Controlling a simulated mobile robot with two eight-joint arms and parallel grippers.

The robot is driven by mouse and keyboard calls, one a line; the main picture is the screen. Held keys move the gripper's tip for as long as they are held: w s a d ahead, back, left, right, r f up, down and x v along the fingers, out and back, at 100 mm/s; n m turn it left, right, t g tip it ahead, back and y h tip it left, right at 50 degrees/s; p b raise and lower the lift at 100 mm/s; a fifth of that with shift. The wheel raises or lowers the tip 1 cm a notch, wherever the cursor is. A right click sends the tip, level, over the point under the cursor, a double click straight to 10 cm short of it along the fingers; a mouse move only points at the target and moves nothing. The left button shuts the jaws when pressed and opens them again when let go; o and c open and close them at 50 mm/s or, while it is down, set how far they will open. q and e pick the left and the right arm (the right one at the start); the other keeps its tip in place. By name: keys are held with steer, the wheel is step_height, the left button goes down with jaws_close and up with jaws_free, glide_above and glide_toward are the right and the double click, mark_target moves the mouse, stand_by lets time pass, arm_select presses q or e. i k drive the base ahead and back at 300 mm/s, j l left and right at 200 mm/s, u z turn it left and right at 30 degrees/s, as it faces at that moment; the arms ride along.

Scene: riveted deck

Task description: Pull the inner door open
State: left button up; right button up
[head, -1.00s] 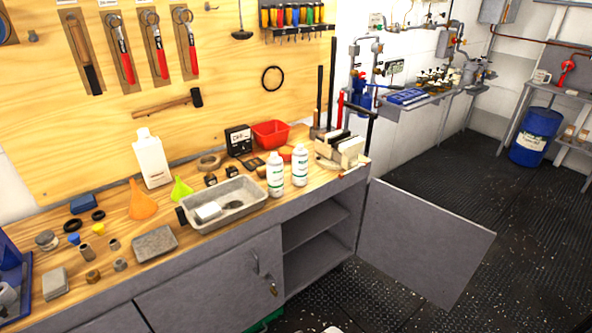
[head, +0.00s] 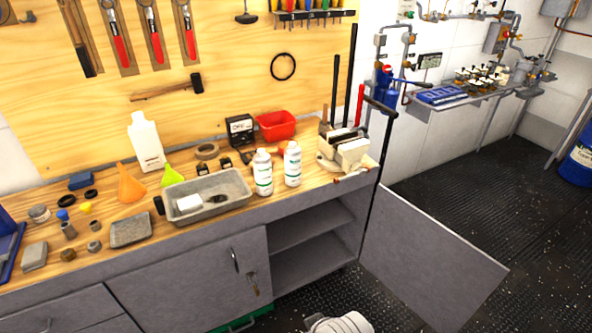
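The workbench cabinet has a closed grey door (head: 190,286) with a vertical handle (head: 235,260) near its right edge and a key (head: 252,284) hanging below it. To its right is an open compartment with a shelf (head: 310,229). A second grey door (head: 430,257) stands wide open, swung out to the right over the deck. I cannot tell for sure which door is the inner one. A white rounded part, probably of my own arm, shows at the bottom edge, below and right of the closed door. No gripper fingers are in view.
A green item (head: 240,322) shows below the closed door. Dark riveted deck (head: 470,194) is free to the right.

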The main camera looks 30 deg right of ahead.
mark_target(205, 289)
steer(key=l, duration=0.9)
steer(key=k+l, duration=0.1)
steer(key=l, duration=0.8)
